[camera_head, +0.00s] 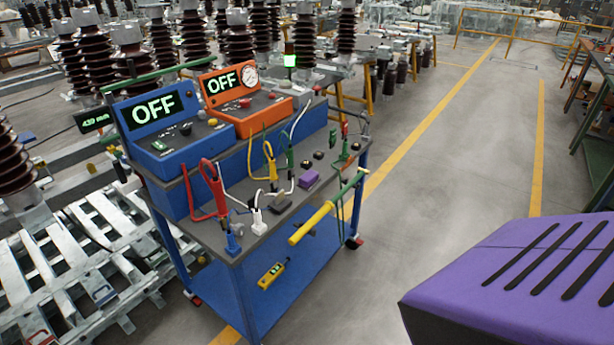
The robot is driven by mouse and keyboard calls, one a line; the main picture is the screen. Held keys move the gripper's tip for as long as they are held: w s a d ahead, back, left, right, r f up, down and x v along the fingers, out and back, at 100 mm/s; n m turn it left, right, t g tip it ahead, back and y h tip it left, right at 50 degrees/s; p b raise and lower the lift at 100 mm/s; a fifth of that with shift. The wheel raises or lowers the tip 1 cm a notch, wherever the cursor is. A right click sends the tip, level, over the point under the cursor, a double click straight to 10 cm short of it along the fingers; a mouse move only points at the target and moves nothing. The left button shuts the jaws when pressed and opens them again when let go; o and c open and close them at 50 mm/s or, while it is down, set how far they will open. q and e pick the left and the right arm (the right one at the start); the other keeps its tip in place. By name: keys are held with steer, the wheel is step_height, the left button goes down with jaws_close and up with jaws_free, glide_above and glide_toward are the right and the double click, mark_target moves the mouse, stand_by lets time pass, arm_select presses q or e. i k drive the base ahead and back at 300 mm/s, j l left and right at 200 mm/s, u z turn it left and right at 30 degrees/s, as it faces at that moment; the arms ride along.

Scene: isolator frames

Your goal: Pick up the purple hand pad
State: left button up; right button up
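A large purple thing with black slots (520,265) fills the lower right corner, close to the camera. Its lower side is dark, and its right and bottom parts run out of the picture. I cannot tell what it is or what it rests on. Neither of my grippers is in view.
The cart carries a blue box (165,135) and an orange box (240,95), both reading OFF, with cables and clips. A yellow-green rod (325,210) overhangs its right edge. The floor (450,150) to the right is clear.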

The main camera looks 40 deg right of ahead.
mark_target(310, 179)
steer(key=i+l+u, duration=0.2)
steer(key=l+u, duration=0.2)
steer(key=l, duration=1.2)
steer(key=l+u, duration=0.4)
steer(key=l, duration=1.2)
